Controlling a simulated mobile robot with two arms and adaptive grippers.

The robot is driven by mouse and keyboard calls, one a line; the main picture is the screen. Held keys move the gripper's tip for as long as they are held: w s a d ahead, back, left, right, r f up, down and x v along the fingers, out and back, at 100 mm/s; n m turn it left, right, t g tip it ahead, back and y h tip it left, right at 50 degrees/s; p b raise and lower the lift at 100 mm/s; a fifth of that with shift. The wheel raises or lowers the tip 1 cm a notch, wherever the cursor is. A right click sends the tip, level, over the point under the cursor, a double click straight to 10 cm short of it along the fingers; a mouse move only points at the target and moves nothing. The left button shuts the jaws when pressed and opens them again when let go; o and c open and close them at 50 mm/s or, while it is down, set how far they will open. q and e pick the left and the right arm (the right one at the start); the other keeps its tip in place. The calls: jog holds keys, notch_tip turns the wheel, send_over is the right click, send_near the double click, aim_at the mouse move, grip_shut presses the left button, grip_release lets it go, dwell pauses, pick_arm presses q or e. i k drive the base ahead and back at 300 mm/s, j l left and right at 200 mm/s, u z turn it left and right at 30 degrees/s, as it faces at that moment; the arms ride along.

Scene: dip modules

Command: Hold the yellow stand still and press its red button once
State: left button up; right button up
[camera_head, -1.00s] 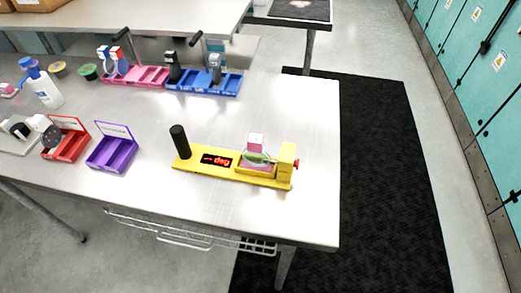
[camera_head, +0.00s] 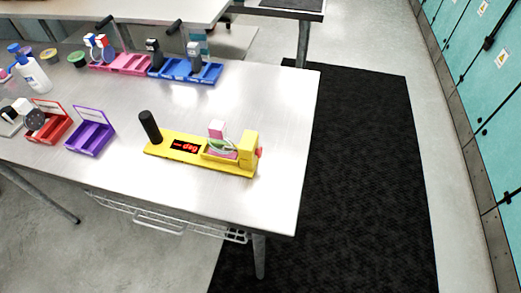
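The yellow stand (camera_head: 166,148) lies on the metal table near its front right corner. It has an upright black handle (camera_head: 150,126) at its left end and a dark display (camera_head: 185,146) with red characters. A pink and white piece with a clear round part (camera_head: 217,130) sits in its tray. The red button (camera_head: 260,153) sticks out from the right side of the yellow block (camera_head: 248,146) at the stand's right end. Neither of my grippers is in view, and nothing touches the stand's handle or button.
A purple box (camera_head: 91,137) and a red box (camera_head: 47,124) stand left of the stand. Blue (camera_head: 208,75) and pink (camera_head: 130,66) trays, a white bottle (camera_head: 36,76) and small tubs are farther back. The table (camera_head: 255,100) is bare behind the stand; a black mat (camera_head: 360,150) covers the floor at right.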

aim_at(260, 152)
jog(key=j+z, duration=0.45)
jog(key=j, duration=0.9)
